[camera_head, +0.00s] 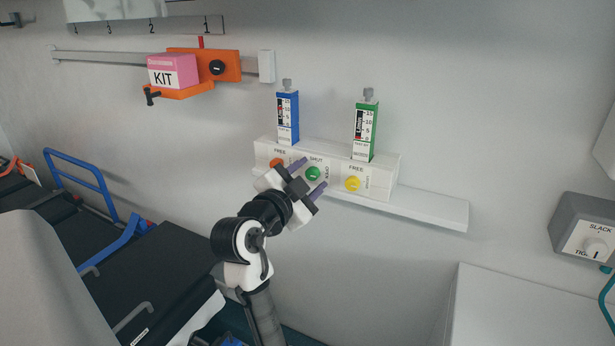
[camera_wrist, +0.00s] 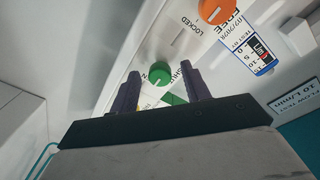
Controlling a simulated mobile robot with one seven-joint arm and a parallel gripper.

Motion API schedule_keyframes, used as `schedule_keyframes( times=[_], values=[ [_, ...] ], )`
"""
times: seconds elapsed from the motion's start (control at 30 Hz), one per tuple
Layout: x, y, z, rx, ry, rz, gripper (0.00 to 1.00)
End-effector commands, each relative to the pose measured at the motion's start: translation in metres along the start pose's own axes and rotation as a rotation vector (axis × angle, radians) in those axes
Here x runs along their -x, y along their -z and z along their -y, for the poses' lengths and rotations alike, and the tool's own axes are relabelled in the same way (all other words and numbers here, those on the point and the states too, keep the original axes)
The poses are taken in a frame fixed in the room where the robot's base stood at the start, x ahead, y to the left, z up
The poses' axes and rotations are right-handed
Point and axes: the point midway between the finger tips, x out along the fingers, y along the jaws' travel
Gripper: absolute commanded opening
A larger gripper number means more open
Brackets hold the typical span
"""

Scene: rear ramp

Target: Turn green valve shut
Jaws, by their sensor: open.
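The green valve (camera_head: 313,173) is a round knob in the middle of a white wall panel (camera_head: 386,187). A "SHUT" label is just above it. In the wrist view the green knob (camera_wrist: 160,73) shows between and slightly beyond my two fingertips. My gripper (camera_head: 308,177) is open, with its purple fingers pointing at the panel on either side of the knob. I cannot tell whether a finger touches it. The pointer of the green knob is too small to read.
An orange knob (camera_head: 277,163) and a yellow knob (camera_head: 352,183) flank the green one closely. Blue (camera_head: 288,118) and green (camera_head: 366,130) flow meters stand above. A shelf (camera_head: 430,208) juts out at right. A pink kit box (camera_head: 172,72) sits on an orange bracket.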

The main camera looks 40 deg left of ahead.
Motion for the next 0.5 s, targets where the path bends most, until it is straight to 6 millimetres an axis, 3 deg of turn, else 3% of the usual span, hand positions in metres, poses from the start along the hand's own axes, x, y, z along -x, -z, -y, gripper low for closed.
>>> schedule_keyframes(
  times=[0.07,0.4,0.5],
  values=[
    [0.0001,0.0001,0.0001,0.000,0.000,0.000,0.46],
    [0.0004,0.0001,0.0001,0.000,0.000,0.000,0.02],
    [0.0004,0.0001,0.0000,0.003,0.000,0.000,0.02]
  ],
)
